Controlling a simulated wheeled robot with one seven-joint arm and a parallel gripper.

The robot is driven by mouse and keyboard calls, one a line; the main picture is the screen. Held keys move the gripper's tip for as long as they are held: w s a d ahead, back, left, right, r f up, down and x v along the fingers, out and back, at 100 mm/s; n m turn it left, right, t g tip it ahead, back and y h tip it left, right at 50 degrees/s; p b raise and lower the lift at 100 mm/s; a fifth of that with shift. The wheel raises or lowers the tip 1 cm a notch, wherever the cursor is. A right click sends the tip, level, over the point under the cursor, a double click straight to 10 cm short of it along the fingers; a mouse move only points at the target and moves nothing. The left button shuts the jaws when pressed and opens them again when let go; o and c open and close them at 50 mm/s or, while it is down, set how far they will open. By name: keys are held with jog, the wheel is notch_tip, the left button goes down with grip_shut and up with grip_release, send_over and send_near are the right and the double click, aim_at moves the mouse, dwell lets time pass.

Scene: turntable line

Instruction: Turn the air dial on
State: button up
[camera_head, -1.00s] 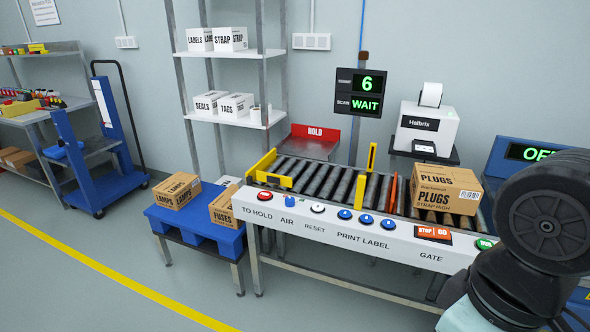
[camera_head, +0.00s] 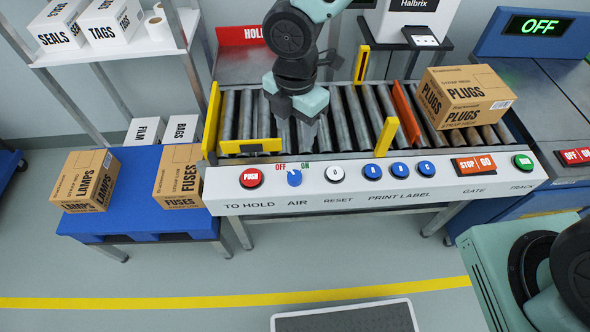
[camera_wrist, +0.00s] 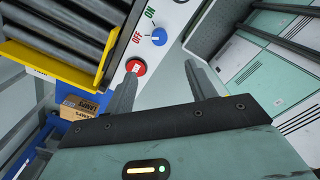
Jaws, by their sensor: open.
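The air dial (camera_head: 294,178) is a blue round knob on the white front panel (camera_head: 385,196), above the word AIR, with OFF printed at its upper left and ON at its upper right. Its white mark appears turned toward the OFF side. In the wrist view the dial (camera_wrist: 159,36) lies beyond my fingertips, apart from them. My gripper (camera_wrist: 161,70) is open and empty. In the head view my gripper (camera_head: 308,116) hangs over the rollers, behind and above the dial; its fingertips are hard to make out there.
A red PUSH button (camera_head: 251,178) sits just left of the dial, and a white RESET button (camera_head: 334,174) just right. A yellow rail (camera_head: 249,146) stands behind the panel. A PLUGS box (camera_head: 463,96) rests on the rollers at right. A blue pallet table (camera_head: 139,218) with boxes stands at left.

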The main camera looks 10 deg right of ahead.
aim_at(295, 175)
notch_tip(295, 175, down, 17)
jog(key=shift+f, duration=0.1)
dwell(0.4)
jog(key=c, duration=1)
